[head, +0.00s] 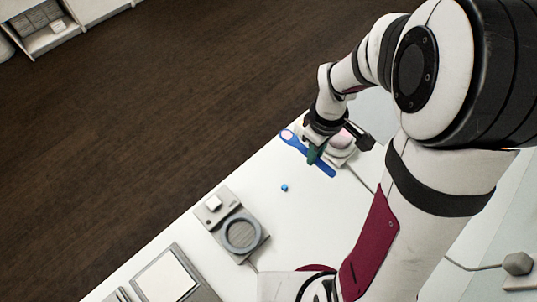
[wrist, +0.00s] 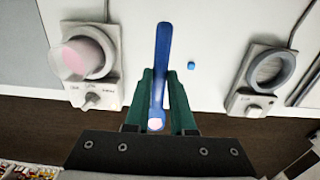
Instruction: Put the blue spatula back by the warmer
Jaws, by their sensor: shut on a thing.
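The blue spatula (head: 326,169) is a long flat strip with a rounded end, which shows a pale pink centre in the wrist view (wrist: 163,48). My gripper (head: 314,156) is shut on it; in the wrist view its green fingers (wrist: 160,75) stand on both sides of the strip. The rounded end points back towards my wrist. I cannot tell whether the spatula touches the table. A white unit (wrist: 108,90) with a knob and a pink-filled clear vessel (wrist: 80,58) stands left of the spatula in the wrist view. Its head view is partly hidden behind my gripper (head: 343,160).
A similar unit with a grey ring (head: 241,234) stands apart, also at right in the wrist view (wrist: 268,70). A small blue piece (head: 284,187) lies on the white table (head: 300,220) between. A grey-framed white pad (head: 166,278) is at the near left. The table edge borders dark floor.

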